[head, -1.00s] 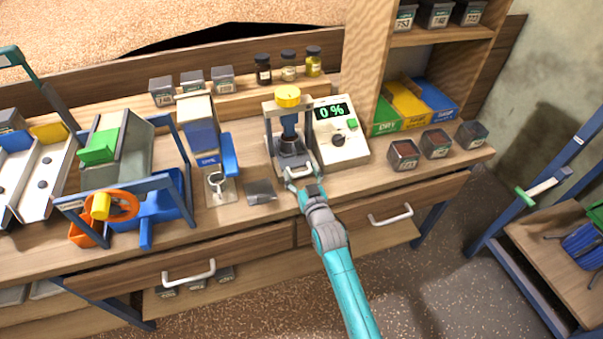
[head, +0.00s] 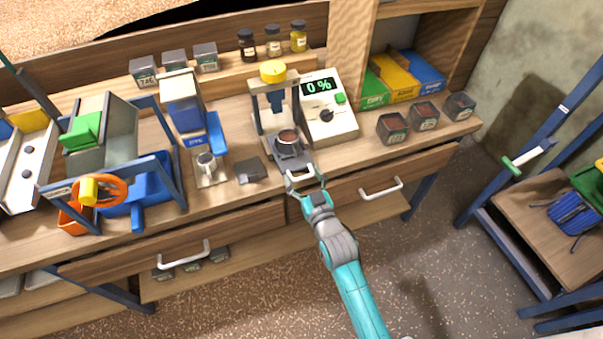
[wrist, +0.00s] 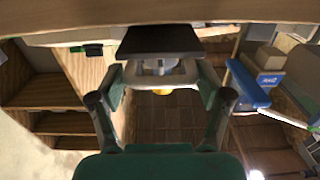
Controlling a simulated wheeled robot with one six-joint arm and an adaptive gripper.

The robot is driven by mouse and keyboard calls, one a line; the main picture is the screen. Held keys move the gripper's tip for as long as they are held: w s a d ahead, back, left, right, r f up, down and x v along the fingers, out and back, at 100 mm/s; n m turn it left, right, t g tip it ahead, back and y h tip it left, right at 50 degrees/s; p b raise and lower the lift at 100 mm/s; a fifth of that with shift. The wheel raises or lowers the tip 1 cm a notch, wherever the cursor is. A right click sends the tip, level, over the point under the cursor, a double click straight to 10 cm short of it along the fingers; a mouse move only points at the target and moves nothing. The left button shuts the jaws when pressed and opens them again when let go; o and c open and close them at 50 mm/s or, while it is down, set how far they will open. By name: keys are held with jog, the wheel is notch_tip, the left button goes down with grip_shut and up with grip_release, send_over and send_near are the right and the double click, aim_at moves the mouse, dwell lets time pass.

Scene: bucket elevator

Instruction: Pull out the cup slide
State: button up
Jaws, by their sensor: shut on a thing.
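The cup slide (head: 289,151) is a dark sliding plate that carries a round cup (head: 288,136) with brown contents. It sticks out toward me from under the press (head: 272,72), which has a yellow knob on top. The slide has a pale handle (head: 299,181) at its front. My gripper (head: 306,189) is shut on this handle at the bench's front edge. In the wrist view, the fingers stand at both sides of the pale handle (wrist: 160,78), with the dark slide plate (wrist: 160,42) beyond it.
A meter box (head: 328,108) showing 0 % stands right of the press. A dark flat piece (head: 250,170) and a small metal cup (head: 206,163) are to the left. Drawer handles (head: 381,187) project below the bench top. Dark sample boxes (head: 392,127) stand at the right.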

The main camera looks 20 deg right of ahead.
jog(key=shift+d, duration=0.1)
jog(key=o, duration=1.4)
jog(key=s, duration=1.2)
jog(key=s+r+g, duration=0.1)
jog(key=s+r, duration=0.1)
jog(key=s, duration=1.4)
jog(key=s+r+g, duration=0.2)
jog(key=s, duration=1.4)
jog(key=shift+s, duration=0.15)
